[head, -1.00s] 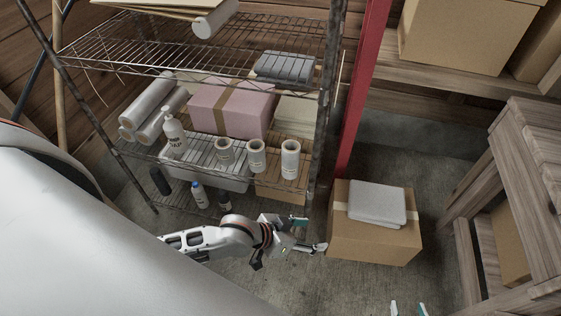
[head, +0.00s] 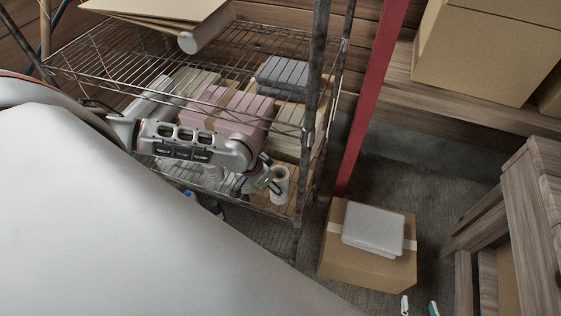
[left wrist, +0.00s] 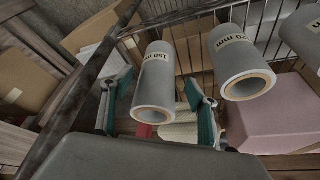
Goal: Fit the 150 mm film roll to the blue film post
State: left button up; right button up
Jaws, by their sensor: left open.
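The 150 mm film roll (left wrist: 155,85) is a grey-white tube with a tan core and a "150 mm" label. In the head view it appears as the roll (head: 280,178) at the shelf's right end, partly covered by my left gripper (head: 264,183). In the left wrist view my left gripper (left wrist: 160,92) is open, its teal-padded fingers on either side of the roll, with gaps showing. A second roll (left wrist: 240,62) stands beside it. My right gripper (head: 419,307) shows only two separated fingertips at the bottom edge. I see no blue film post.
The wire shelf's upper rack (head: 150,65) and corner post (head: 312,110) are close to my left arm. A pink box (head: 238,115) lies behind the roll. A carton (head: 350,265) with a grey packet (head: 373,230) stands on the floor.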

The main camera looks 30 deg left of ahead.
pick_arm(q)
jog(key=x, duration=0.3)
jog(key=b+x, duration=0.1)
jog(key=x, duration=0.2)
jog(key=shift+w+d+r, duration=0.2)
jog(key=shift+w+d, duration=0.05)
jog(key=shift+w, duration=0.2)
jog(key=shift+r, duration=0.1)
jog(key=c, duration=1.5)
jog(key=shift+o, duration=0.2)
